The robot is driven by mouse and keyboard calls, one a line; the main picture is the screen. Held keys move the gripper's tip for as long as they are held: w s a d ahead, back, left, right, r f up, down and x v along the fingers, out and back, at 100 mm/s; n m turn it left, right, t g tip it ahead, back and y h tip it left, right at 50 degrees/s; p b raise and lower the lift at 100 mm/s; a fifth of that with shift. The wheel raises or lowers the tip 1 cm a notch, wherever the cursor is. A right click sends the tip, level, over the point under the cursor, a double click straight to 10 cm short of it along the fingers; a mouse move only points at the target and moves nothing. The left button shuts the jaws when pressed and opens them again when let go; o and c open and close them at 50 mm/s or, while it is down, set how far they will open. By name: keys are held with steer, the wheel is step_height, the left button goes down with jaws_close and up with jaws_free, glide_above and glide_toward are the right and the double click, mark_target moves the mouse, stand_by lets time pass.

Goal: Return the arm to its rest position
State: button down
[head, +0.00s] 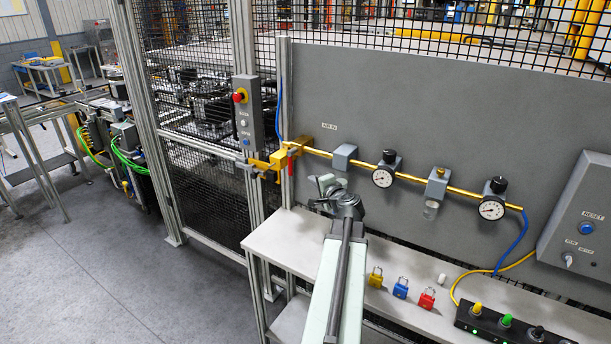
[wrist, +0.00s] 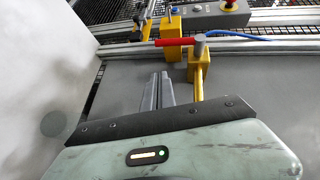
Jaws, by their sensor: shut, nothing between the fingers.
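My arm reaches forward over the bench in the head view. My gripper (head: 328,188) is at its far end, in front of the grey panel and below the brass pipe. In the wrist view my gripper's two fingers (wrist: 157,92) lie side by side, shut and empty. A valve with a red handle (head: 291,160) sits on the pipe just to the left of and above the gripper. The red handle also shows in the wrist view (wrist: 175,42), beyond the fingertips and apart from them. The yellow valve block (head: 277,160) is beside it.
The bench (head: 283,236) carries yellow (head: 375,278), blue (head: 400,288) and red (head: 427,299) padlocks right of my arm. Gauges (head: 383,177) hang on the grey panel (head: 420,110). A mesh fence stands at left. The floor (head: 110,270) on the left is clear.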

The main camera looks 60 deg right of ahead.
steer(key=v, duration=0.3)
steer(key=f+v, duration=0.1)
steer(key=shift+s+a+r, duration=0.1)
steer(key=shift+s+a, duration=0.1)
steer(key=shift+s, duration=0.25)
